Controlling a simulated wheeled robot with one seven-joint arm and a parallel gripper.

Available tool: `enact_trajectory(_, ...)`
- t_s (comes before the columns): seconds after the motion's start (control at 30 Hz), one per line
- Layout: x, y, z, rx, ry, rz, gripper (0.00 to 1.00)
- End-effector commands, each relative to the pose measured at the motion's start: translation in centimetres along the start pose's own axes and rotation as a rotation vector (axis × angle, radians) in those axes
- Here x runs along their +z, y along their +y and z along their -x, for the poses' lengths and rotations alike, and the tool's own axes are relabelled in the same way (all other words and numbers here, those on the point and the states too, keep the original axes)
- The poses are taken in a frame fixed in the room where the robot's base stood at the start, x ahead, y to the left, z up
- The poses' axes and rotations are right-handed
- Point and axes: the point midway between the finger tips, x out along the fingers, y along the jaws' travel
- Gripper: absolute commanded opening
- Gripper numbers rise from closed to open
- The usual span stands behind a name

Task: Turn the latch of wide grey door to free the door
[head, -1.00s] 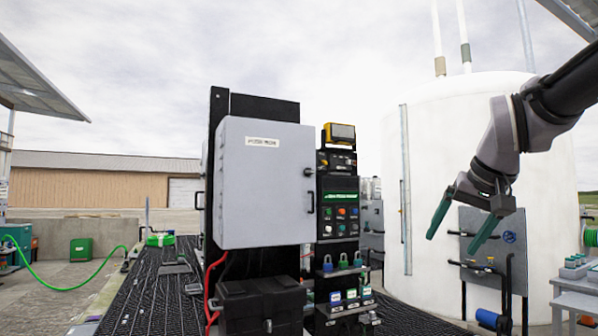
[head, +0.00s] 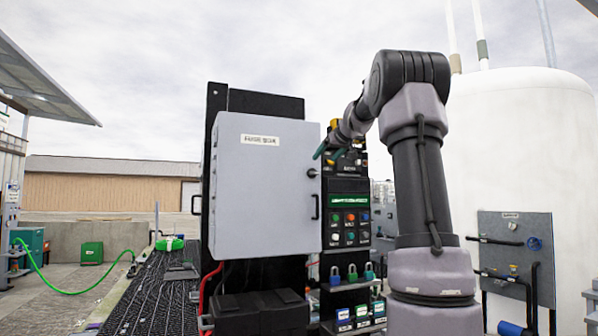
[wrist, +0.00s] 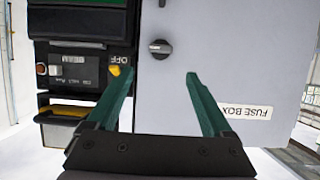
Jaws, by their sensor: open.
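The wide grey door (head: 262,195) is the front of a fuse box and looks shut. Its latch (head: 312,173) is a small dark knob near the right edge, above a black pull handle (head: 316,207). In the wrist view the latch (wrist: 160,48) is a round knob on the grey door (wrist: 230,50), with its bar lying roughly across the picture. My gripper (wrist: 159,75) is open and empty, its two green fingers pointing toward the door. The latch shows beyond the fingertips, roughly centred between them, apparently untouched. In the head view my gripper (head: 324,154) is partly hidden by my arm.
A black panel with coloured buttons (head: 350,222) stands right of the door. Several padlocks (head: 347,272) hang below it. A yellow-trimmed switch unit (wrist: 70,110) lies close to the left finger in the wrist view. A white tank (head: 530,150) stands behind at right.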

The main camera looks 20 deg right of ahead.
Motion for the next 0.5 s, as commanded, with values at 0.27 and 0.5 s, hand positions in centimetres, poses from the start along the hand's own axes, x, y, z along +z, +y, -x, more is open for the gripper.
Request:
enact_trajectory(0.27,0.2,-0.3,-5.1,-0.005,-0.003,0.000,0.85)
enact_trajectory(0.5,0.1,-0.3,-8.8,-0.003,-0.002,0.000,0.85)
